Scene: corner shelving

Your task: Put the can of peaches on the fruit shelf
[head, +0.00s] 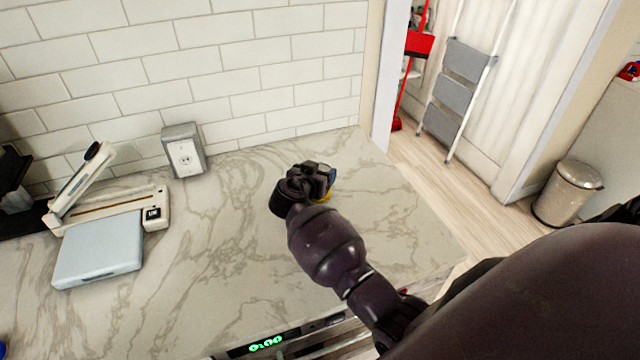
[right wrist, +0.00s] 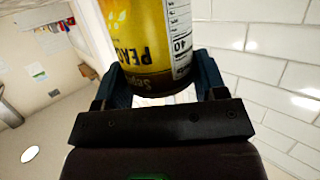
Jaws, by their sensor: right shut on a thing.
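The can of peaches (right wrist: 148,45) is yellow with a dark lower band and a white label panel, and part of the word "PEACHES" shows on it. My right gripper (right wrist: 165,82) is shut on the can, with one finger on each side of it in the right wrist view. I cannot tell whether the can touches the counter. My left gripper is not in view. No fruit shelf is recognizable.
An outlet box (head: 184,150) stands against the tiled wall. The counter's middle is clear. A step ladder (head: 455,90) and trash can (head: 568,193) stand beyond the counter.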

